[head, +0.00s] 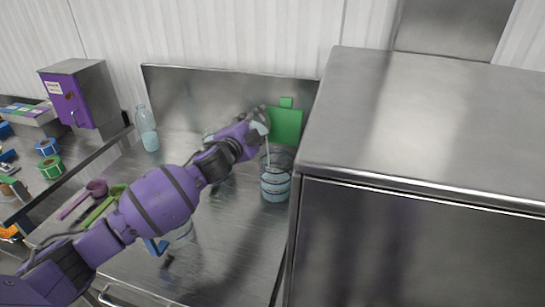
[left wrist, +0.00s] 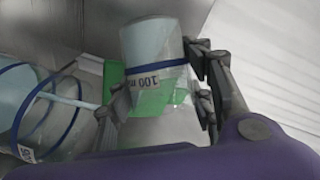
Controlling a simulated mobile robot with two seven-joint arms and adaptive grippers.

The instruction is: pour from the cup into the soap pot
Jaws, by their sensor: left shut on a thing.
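My left gripper (head: 250,124) is shut on a clear cup (head: 261,117), which is tilted over the soap pot (head: 275,186). The cup shows larger in the left wrist view (left wrist: 152,45), with a blue band, a "100" label and pale blue liquid. The gripper fingers (left wrist: 160,88) close on it from both sides. A thin pale stream runs from the cup down into the pot. The pot is clear with blue rings and holds bluish liquid; in the left wrist view its open mouth (left wrist: 62,112) is at the left. My right gripper is not in view.
A large steel cabinet (head: 420,120) stands close to the pot's right. A green board (head: 286,127) leans behind. A bottle with blue liquid (head: 147,130) stands at back left. Purple (head: 97,188) and green scoops lie left.

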